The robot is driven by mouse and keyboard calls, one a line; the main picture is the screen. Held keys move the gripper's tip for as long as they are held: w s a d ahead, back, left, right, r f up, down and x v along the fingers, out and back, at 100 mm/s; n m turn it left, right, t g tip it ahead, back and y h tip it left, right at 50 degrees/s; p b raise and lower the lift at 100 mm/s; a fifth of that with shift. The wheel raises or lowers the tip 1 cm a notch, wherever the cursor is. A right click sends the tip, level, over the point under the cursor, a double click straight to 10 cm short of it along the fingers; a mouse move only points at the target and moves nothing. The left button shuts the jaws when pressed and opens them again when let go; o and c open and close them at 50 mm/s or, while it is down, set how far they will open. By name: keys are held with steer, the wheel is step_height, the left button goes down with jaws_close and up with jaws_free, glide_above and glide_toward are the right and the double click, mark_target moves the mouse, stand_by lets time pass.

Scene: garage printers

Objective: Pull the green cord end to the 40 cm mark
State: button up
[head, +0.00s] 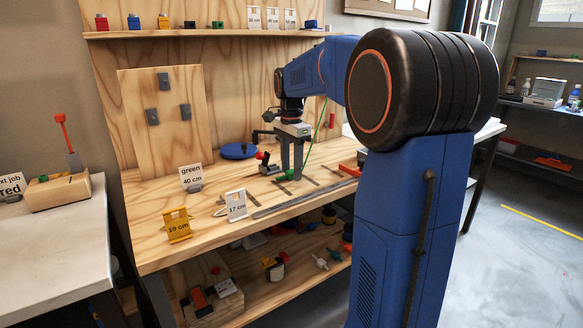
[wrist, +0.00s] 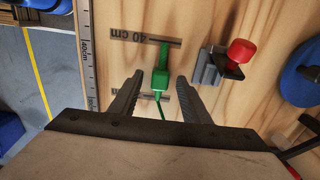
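The green cord end (wrist: 160,78) lies on the bench in the wrist view, a small block with a narrow tip. The tip reaches the dark strip marked 40 cm (wrist: 145,38). The green cord trails back toward my wrist. My gripper (wrist: 160,77) is open, its fingers on either side of the block with a gap at each side. In the head view my gripper (head: 292,172) points down at the bench beside the green cord end (head: 285,177). A card (head: 192,177) reads "green 40 cm".
A clamp with a red knob (wrist: 240,52) stands right of the cord end. A steel ruler (wrist: 88,50) runs along the left. A white 17 cm card (head: 236,205) and a yellow 19 cm card (head: 178,226) stand near the front edge. A blue disc (head: 238,151) lies behind.

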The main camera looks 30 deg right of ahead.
steer(key=shift+r, duration=0.1)
step_height(320, 180, up, 17)
steer(key=s+a+f+n+t, duration=0.1)
steer(key=s+a+f+n, duration=0.35)
steer(key=s, duration=0.25)
steer(key=s+a+f+n+t, duration=0.1)
steer(key=s+a+f+n, duration=0.3)
steer(key=s+a, duration=0.3)
steer(key=s+a+f+n+t, duration=0.2)
steer(key=s+a+f+n, duration=0.2)
steer(key=s+f+n, duration=0.5)
steer(key=s+f, duration=0.7)
steer(key=f, duration=0.2)
steer(key=shift+a+f+t, duration=0.15)
steer(key=shift+f+t, duration=0.25)
